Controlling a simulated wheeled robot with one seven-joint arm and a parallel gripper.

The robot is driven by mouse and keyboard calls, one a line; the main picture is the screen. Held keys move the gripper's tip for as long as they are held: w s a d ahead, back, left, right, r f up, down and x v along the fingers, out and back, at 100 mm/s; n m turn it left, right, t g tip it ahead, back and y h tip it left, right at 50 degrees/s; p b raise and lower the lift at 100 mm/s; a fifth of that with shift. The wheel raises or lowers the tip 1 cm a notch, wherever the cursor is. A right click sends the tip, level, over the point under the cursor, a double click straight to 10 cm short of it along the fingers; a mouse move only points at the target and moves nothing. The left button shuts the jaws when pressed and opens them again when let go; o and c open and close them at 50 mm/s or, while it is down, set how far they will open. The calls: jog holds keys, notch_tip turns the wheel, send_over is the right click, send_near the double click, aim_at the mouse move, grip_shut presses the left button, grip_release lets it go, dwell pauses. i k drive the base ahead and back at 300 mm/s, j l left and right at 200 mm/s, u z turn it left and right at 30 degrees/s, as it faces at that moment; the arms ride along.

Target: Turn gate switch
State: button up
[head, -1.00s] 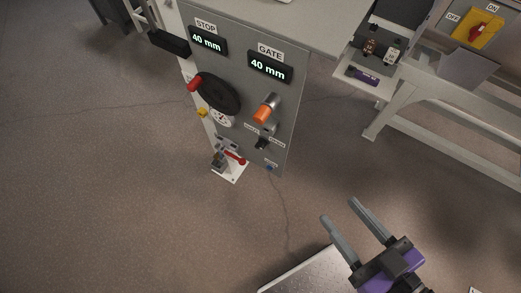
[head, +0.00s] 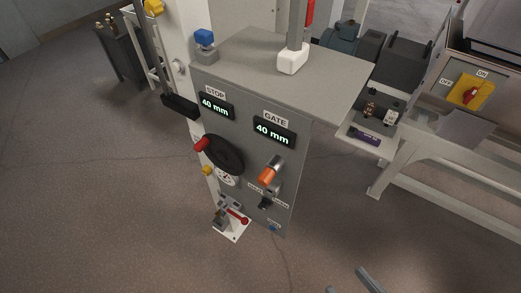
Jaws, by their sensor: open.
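A grey control panel (head: 246,160) stands in the middle of the head view. Its GATE display (head: 274,131) reads 40 mm. Below that display is an orange-tipped grey knob (head: 268,176). Below the knob is a small black switch (head: 265,203) with a small label on each side, too small to read surely; it appears to be the gate switch. My gripper (head: 346,281) shows only by its grey fingertips at the bottom edge, below and right of the panel. The fingers are apart, empty and clear of the switch.
The panel also bears a STOP display (head: 216,105) at 40 mm, a black handwheel (head: 224,155) with a red grip, and a red lever (head: 237,216) low down. A bench frame (head: 440,166) stands at right. The floor in front is open.

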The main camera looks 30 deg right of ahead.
aim_at(265, 204)
jog(key=i+j, duration=0.1)
jog(key=j, duration=0.25)
jog(key=i+j+u, duration=0.1)
jog(key=j, duration=0.3)
jog(key=i+j+u, duration=0.1)
jog(key=j, duration=0.25)
jog(key=i+j, duration=0.1)
jog(key=j, duration=0.3)
